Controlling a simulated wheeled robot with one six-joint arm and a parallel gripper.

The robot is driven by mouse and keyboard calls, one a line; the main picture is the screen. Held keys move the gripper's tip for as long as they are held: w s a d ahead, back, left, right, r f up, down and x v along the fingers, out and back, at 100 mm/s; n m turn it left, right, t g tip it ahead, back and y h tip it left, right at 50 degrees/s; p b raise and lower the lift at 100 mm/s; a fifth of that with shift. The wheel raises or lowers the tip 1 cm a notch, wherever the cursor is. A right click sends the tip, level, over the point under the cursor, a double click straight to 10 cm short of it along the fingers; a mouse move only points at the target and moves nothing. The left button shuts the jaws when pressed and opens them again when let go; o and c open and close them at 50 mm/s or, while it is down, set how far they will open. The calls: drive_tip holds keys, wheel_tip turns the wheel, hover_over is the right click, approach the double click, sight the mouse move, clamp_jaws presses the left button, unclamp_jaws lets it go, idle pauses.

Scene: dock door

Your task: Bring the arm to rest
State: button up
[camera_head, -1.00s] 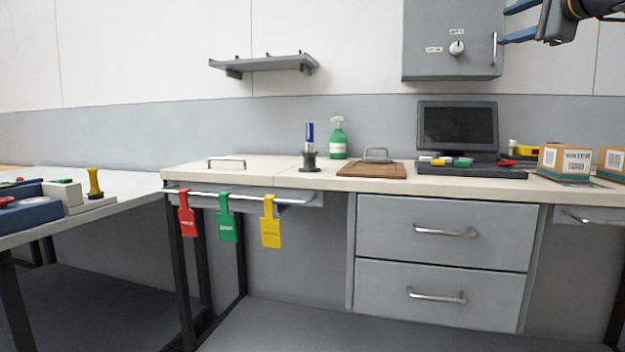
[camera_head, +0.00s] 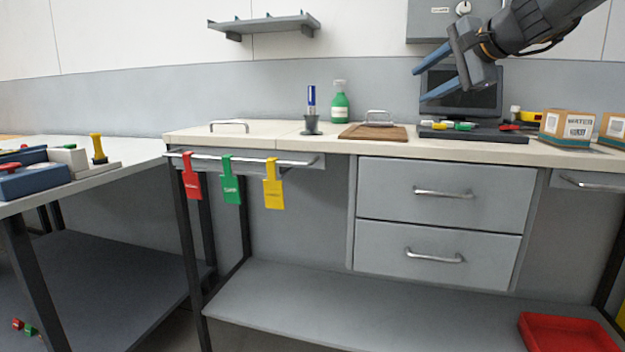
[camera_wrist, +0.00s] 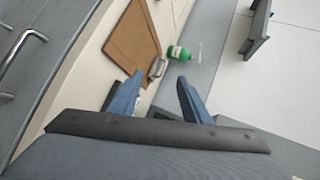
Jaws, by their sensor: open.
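My gripper (camera_head: 428,79) is in the upper right of the head view, in front of the monitor and below the grey wall cabinet. Its two blue fingers are spread apart with nothing between them. In the wrist view the open fingers (camera_wrist: 155,97) point over the workbench, towards the brown board with its metal handle and the green bottle. The fingertips look clear of these things. My arm comes in from the top right corner of the head view.
The workbench (camera_head: 250,140) carries a brown board (camera_head: 372,133), a green spray bottle (camera_head: 340,106), a monitor (camera_head: 485,100) and boxes (camera_head: 567,127). Red, green and yellow tags hang from the front rail (camera_head: 240,161). A red tray (camera_head: 565,335) is low at right. A wall shelf (camera_head: 265,24) hangs above.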

drive_tip(key=s+a+f+n+g, duration=0.4)
drive_tip(key=s+a+f, duration=0.5)
drive_tip(key=f, duration=0.4)
drive_tip(key=s+a+f+n+g, duration=0.45)
drive_tip(key=s+a+f, duration=0.35)
drive_tip(key=a+f, duration=0.35)
drive_tip(key=s+f+n+g+h, duration=0.2)
drive_tip(key=s+f+n, duration=0.3)
drive_tip(key=s+f, duration=0.4)
drive_tip(key=s+f+n+g+h, duration=0.2)
drive_tip(key=s+f+n, duration=0.2)
drive_tip(key=s+f, duration=0.55)
drive_tip(key=s+d+r+m+p, duration=0.1)
drive_tip(key=d+r+m+p, duration=0.1)
drive_tip(key=d+r+p, duration=0.5)
drive_tip(key=s+d+r+m+h+p, duration=0.1)
drive_tip(key=d+r+p, duration=0.6)
drive_tip(key=r+p, duration=0.7)
drive_tip(key=s+m+p, duration=0.1)
drive_tip(key=p, duration=0.2)
drive_tip(key=shift+s+d, duration=0.2)
drive_tip(key=shift+s, duration=0.1)
drive_tip(key=shift+m, duration=0.25)
drive_tip(key=shift+c, duration=0.4)
